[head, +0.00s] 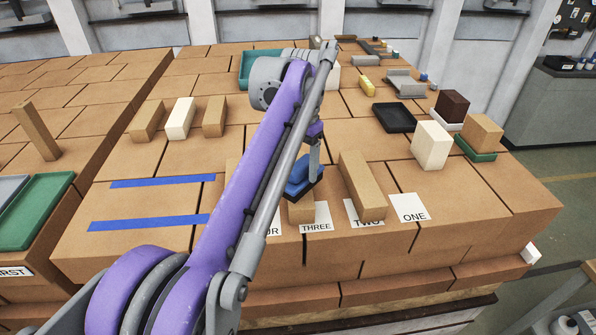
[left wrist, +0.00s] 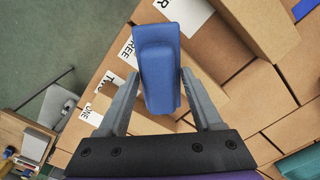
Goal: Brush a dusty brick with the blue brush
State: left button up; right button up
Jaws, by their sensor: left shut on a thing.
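My left gripper (head: 313,150) is shut on the blue brush (head: 302,178); in the left wrist view its fingers (left wrist: 163,100) stand either side of the brush (left wrist: 158,68). The brush is over the brick (head: 301,211) behind the THREE card (head: 316,218); I cannot tell whether it touches. A long tan brick (head: 361,184) lies behind the TWO card (head: 364,213). Another brick (left wrist: 257,25) near the FOUR card is mostly hidden behind my arm in the head view. No dust can be made out. My right gripper is not in view.
The ONE card (head: 410,207) has no brick behind it. Two blue tape strips (head: 148,223) mark the left. A white block (head: 432,145), a black tray (head: 394,117) and a brick on a green tray (head: 477,153) stand right.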

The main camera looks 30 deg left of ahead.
pick_arm(q)
jog(key=shift+r, duration=0.7)
jog(key=shift+s+d+r+p, duration=0.2)
jog(key=shift+s+r+p, duration=0.15)
jog(key=shift+r, duration=0.4)
jog(key=shift+w+a+r, duration=0.2)
jog(key=shift+w+r, duration=0.05)
jog(key=shift+r, duration=0.4)
jog(key=shift+s+d, duration=0.15)
